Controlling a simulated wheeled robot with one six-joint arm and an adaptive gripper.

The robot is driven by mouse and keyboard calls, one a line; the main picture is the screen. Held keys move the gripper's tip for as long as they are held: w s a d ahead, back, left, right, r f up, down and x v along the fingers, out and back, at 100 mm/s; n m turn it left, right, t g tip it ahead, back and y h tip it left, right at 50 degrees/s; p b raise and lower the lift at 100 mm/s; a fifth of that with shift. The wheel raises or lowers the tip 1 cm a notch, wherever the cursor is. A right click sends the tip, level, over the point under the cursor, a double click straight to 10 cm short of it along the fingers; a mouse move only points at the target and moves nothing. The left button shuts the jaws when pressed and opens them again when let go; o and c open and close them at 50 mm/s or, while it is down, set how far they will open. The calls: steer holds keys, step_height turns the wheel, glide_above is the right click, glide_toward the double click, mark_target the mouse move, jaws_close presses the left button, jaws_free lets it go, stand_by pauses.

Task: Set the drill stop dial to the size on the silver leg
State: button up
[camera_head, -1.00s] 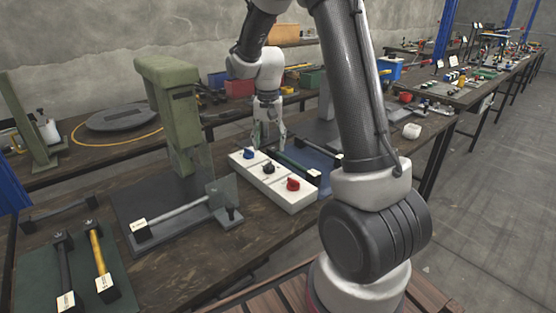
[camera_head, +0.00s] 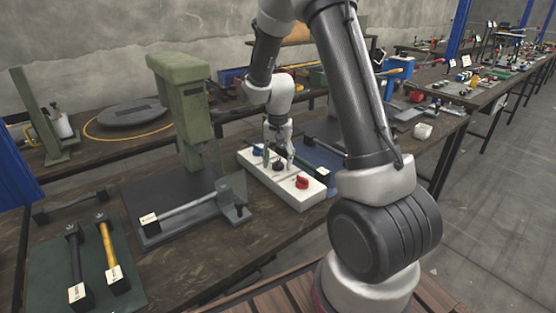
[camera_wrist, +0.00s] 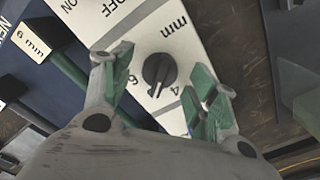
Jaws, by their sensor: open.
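The dial is a black knob (camera_wrist: 160,72) on a white control box, marked "mm" with a 4 and a 6 beside it. A pale mark on the knob's lower edge sits between the 6 and the 4; its exact setting is hard to tell. My gripper (camera_wrist: 160,95) is open, its green-padded fingers on either side of the dial, apparently not touching it. In the head view my gripper (camera_head: 277,166) is over the middle of the box. The silver leg (camera_head: 188,210) lies on a grey fixture by the green press; its white tag (camera_head: 149,221) is too small to read.
The white box (camera_head: 262,178) also carries a blue knob (camera_head: 258,151) and a red knob (camera_head: 302,182). A dark green leg behind it bears a "6 mm" tag (camera_wrist: 34,42). The green press (camera_head: 180,100) stands left. Black and yellow legs (camera_head: 107,245) lie on a mat.

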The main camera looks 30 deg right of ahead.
steer(key=c, duration=1.1)
steer(key=shift+n, duration=0.3)
steer(key=n, duration=0.4)
steer(key=shift+n, duration=2.7)
steer(key=o, duration=1.1)
